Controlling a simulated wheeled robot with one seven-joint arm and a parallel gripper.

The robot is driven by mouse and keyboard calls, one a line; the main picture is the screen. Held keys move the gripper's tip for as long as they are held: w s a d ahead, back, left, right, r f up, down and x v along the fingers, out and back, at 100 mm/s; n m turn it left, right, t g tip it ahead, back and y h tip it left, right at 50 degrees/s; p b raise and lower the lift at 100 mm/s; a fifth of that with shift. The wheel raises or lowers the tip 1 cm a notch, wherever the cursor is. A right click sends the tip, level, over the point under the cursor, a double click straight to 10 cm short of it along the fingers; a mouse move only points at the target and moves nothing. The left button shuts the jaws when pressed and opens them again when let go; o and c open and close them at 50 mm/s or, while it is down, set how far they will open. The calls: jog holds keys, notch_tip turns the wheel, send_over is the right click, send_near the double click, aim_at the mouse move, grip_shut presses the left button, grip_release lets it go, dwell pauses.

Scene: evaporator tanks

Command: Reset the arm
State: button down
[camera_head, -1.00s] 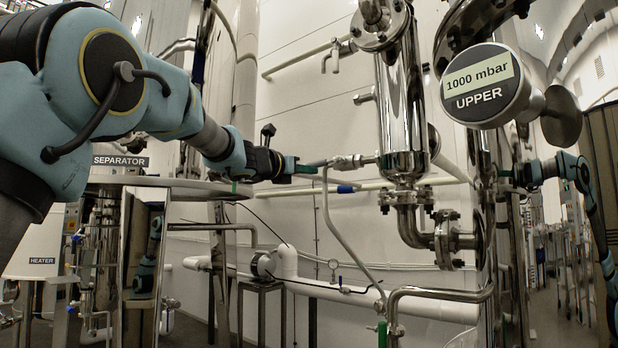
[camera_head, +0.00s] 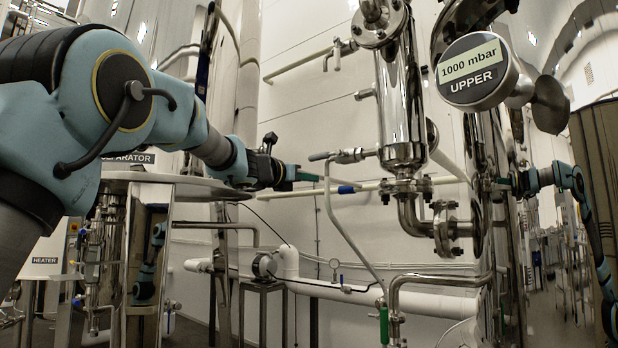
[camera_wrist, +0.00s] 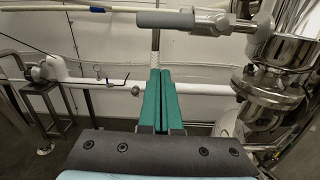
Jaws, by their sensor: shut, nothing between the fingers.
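My gripper (camera_head: 304,177) is at the end of my arm, which reaches in from the left in the head view. Its green fingers are shut with nothing between them, and they also show in the wrist view (camera_wrist: 162,72). A valve handle with a grey grip (camera_head: 320,156) lies just above and beyond the fingertips, apart from them. In the wrist view the grey grip (camera_wrist: 163,18) crosses above the fingertips. The handle joins a valve on the steel vessel (camera_head: 400,95).
A gauge reading 1000 mbar UPPER (camera_head: 477,70) is at the upper right. A thin bent pipe (camera_head: 345,240) runs down below the valve. A round steel tank top (camera_head: 160,183) lies under my arm. White pipes (camera_head: 380,302) run along the wall behind.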

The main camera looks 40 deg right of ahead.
jog(key=r+b+v, duration=0.1)
jog(key=v, duration=0.9)
jog(key=w+a+f+n+t+y, duration=0.7)
jog(key=w+a+f+n, duration=0.7)
jog(key=n, duration=0.4)
jog(key=a+f+n+y, duration=0.6)
jog(key=a+f+n, duration=0.55)
jog(key=f, duration=0.25)
jog(key=s+a+f+n+g+y, duration=0.2)
jog(key=s+a+f+n, duration=0.15)
jog(key=a+f, duration=0.25)
jog(key=s+a+f+n+g+y, duration=0.2)
jog(key=a+f+n, duration=0.3)
jog(key=a+f, duration=0.15)
jog(key=s+a+f+n+g, duration=0.35)
jog(key=s+f+n, duration=0.2)
jog(key=s, duration=0.25)
jog(key=s+a+f+n+g, duration=0.2)
jog(key=s+a+f+n, duration=0.35)
jog(key=s, duration=0.25)
notch_tip(320, 180, up, 26)
jog(key=s+n+p, duration=0.1)
jog(key=p, duration=2.5)
jog(key=shift+d+r+g+y+p, duration=0.2)
jog(key=shift+d+g+y+p, duration=0.1)
jog(key=shift+d+g+y, duration=0.1)
